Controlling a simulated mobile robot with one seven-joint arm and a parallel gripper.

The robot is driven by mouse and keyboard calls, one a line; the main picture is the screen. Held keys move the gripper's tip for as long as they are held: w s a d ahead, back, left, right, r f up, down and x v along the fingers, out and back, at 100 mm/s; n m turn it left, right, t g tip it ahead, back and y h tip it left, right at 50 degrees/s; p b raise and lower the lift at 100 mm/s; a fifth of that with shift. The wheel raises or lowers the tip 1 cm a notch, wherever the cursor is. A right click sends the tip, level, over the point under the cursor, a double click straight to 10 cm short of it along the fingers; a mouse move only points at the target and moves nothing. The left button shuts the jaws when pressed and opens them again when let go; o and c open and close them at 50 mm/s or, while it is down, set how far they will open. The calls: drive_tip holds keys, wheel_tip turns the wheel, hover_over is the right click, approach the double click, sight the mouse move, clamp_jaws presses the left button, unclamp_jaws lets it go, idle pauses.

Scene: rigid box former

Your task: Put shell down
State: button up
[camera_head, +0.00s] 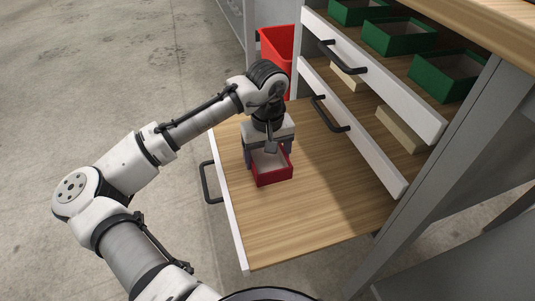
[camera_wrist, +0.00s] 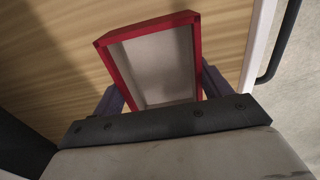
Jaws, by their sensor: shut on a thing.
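The shell is a small open red box with a pale inside (camera_head: 274,179). In the head view it is at the left part of a pulled-out wooden drawer (camera_head: 310,215). My gripper (camera_head: 268,155) is above and around the near-upper end of the shell, pointing down. In the wrist view the shell (camera_wrist: 150,32) lies between the two dark fingers, which are shut on its sides. Its open side faces up toward the wrist camera. I cannot tell whether its bottom touches the drawer floor. The gripper body hides part of the shell.
Two more drawers are open above, with white fronts and black handles (camera_head: 342,56). Green boxes (camera_head: 398,36) stand in the top one and pale blocks (camera_head: 400,130) in the middle one. A red bin (camera_head: 278,44) is behind. The lower drawer's right and front areas are clear.

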sight(268, 164)
drive_tip(key=o, duration=1)
wheel_tip(268, 164, up, 12)
drive_tip(key=p, duration=0.5)
drive_tip(key=shift+r+p, duration=0.15)
drive_tip(key=shift+p, duration=0.15)
